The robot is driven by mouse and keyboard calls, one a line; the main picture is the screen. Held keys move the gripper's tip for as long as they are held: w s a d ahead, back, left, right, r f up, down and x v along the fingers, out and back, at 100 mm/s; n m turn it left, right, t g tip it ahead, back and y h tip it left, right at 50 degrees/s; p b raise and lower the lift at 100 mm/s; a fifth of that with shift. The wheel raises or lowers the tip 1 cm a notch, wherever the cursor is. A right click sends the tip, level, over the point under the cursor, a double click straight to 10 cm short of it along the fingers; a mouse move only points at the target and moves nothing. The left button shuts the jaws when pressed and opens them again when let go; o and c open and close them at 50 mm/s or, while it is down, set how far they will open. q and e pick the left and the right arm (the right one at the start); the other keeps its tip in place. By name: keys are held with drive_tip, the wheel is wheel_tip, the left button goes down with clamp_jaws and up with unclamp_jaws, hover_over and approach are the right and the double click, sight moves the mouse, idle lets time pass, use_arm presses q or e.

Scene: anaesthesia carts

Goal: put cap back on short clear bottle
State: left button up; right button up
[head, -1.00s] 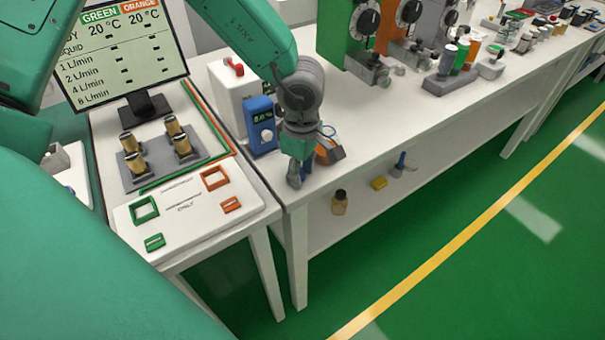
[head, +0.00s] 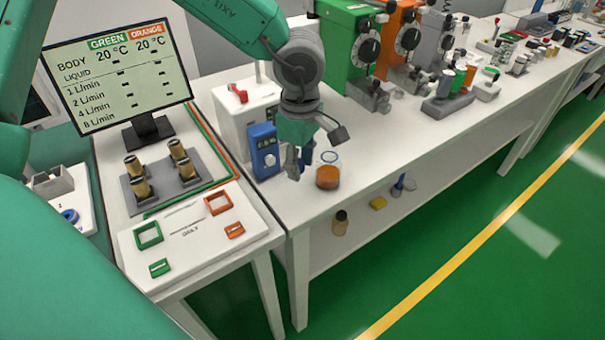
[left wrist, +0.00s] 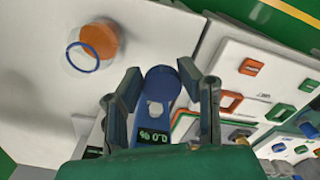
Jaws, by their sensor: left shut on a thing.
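The short clear bottle (head: 327,178) stands upright on the white bench, with orange contents low down and a thin blue ring at its open top. It also shows in the left wrist view (left wrist: 98,42), at upper left. My left gripper (head: 298,167) is just left of the bottle in the head view, apart from it and above the bench. Its fingers, also in the left wrist view (left wrist: 160,90), are shut on a round blue cap (left wrist: 161,80). In the head view the fingers mostly hide the cap. My right gripper is not in view.
A blue meter (head: 264,150) stands left of my left gripper, before a white box (head: 236,105). A monitor (head: 118,75) and brass cylinders (head: 140,188) are further left. Green and orange machines (head: 345,45) stand behind. Bench space right of the bottle is clear.

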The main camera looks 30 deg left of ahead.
sight(303, 216)
use_arm(q)
drive_tip(key=shift+a+r, duration=0.1)
drive_tip(key=shift+a, duration=0.25)
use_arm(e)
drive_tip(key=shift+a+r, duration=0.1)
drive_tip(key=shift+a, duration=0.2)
use_arm(q)
drive_tip(key=shift+d, duration=0.15)
